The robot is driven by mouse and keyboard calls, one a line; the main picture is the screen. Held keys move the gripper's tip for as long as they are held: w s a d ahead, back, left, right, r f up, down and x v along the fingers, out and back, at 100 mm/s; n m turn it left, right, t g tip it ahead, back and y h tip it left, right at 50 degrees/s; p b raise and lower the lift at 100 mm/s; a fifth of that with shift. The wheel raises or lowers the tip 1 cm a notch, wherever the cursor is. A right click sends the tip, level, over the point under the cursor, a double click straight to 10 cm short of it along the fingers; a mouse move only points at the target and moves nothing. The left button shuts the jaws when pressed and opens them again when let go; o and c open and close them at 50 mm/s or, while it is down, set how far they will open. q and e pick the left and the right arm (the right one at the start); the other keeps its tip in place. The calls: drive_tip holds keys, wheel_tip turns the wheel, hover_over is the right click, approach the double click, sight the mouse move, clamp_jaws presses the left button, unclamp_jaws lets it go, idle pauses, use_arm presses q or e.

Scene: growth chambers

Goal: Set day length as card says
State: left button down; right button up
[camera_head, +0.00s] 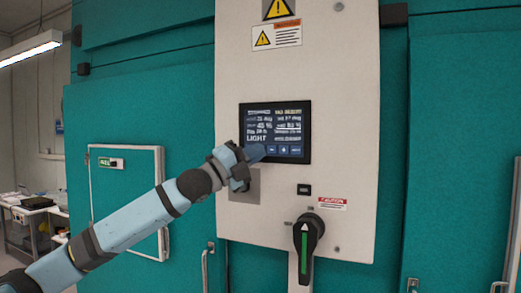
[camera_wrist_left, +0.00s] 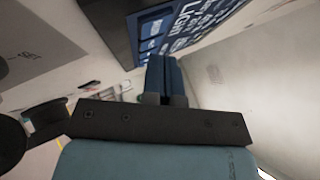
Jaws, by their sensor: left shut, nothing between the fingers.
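The control screen (camera_head: 275,118) is a dark touch panel with white and blue text on a pale cabinet. It shows several readings, the word LIGHT at lower left and a row of blue buttons along the bottom. My left gripper (camera_head: 257,153) is shut and empty, with its tips at the screen's lower left edge; I cannot tell whether they touch. In the left wrist view the shut fingers (camera_wrist_left: 163,72) point at the blue button row of the screen (camera_wrist_left: 185,25). No day-length card can be made out. My right gripper is out of view.
A grey plate (camera_head: 237,190) sits below the screen, partly behind my arm. A black rotary handle with a green stripe (camera_head: 305,240) sticks out lower right. A small teal door (camera_head: 125,205) is at left. Warning labels (camera_head: 277,35) are above.

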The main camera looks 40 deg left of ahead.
use_arm(q)
drive_tip(key=shift+w, duration=0.25)
idle(0.4)
drive_tip(key=shift+s+d, duration=0.15)
drive_tip(key=shift+s, duration=0.55)
drive_tip(key=s+b, duration=0.1)
drive_tip(key=s, duration=0.1)
drive_tip(key=s+d+b, duration=0.1)
drive_tip(key=s+b, duration=0.1)
drive_tip(key=s, duration=0.1)
idle(0.3)
drive_tip(key=shift+w+d, duration=0.1)
drive_tip(key=shift+d, duration=0.05)
idle(3.0)
